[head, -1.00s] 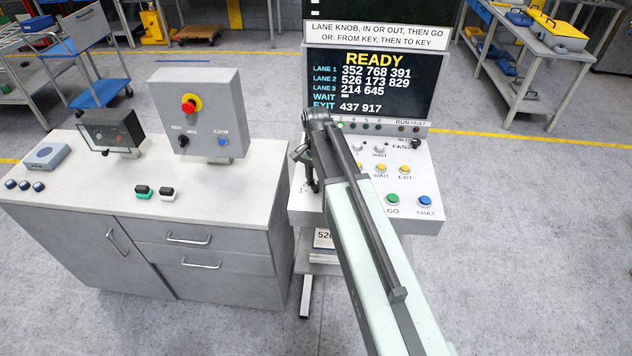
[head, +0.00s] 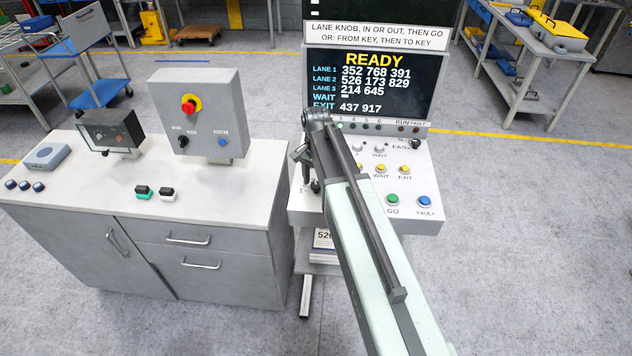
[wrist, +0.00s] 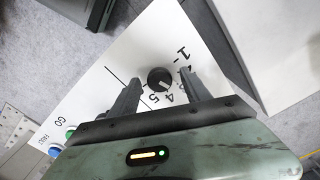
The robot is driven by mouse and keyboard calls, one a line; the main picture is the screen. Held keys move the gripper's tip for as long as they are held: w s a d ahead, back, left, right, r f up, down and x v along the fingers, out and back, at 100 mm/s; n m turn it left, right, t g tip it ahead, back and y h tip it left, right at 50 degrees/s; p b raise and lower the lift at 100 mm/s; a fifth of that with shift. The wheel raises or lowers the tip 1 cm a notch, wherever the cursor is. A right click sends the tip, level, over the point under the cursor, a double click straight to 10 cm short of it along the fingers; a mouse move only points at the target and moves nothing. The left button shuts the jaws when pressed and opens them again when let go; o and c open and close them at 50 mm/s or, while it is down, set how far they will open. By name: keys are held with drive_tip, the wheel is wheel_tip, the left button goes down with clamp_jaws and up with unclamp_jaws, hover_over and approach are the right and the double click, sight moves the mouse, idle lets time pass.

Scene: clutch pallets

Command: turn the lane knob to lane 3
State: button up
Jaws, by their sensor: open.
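The lane knob (wrist: 158,77) is a round black knob on the white panel, with numbers printed around it in the wrist view. The 1, 4 and 5 are readable; the 2 and 3 are partly hidden by my right finger. A light mark on the knob points roughly toward the 4, but it is small. My gripper (wrist: 158,84) is open, with one finger on each side of the knob; I cannot tell whether either touches it. In the head view my gripper (head: 308,175) is over the console's left part, and my arm hides much of the panel.
The console screen (head: 374,85) reads READY and lists the lanes. A green GO button (head: 392,199) and a blue FAULT button (head: 425,201) are right of my arm. A grey cabinet (head: 150,240) with a control box (head: 197,112) stands close on the left.

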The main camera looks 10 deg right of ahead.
sight(316, 184)
wheel_tip(316, 184, up, 8)
drive_tip(key=p, duration=0.7)
drive_tip(key=shift+p, duration=0.35)
drive_tip(key=shift+f, duration=0.15)
drive_tip(key=s+n, duration=0.8)
drive_tip(key=s, duration=0.4)
wheel_tip(316, 184, down, 12)
drive_tip(key=s+n+b, duration=0.1)
drive_tip(key=s+b, duration=0.1)
drive_tip(key=b, duration=1)
drive_tip(key=shift+s+f+b, duration=0.25)
drive_tip(key=shift+s+b, duration=0.05)
drive_tip(key=shift+b, duration=0.1)
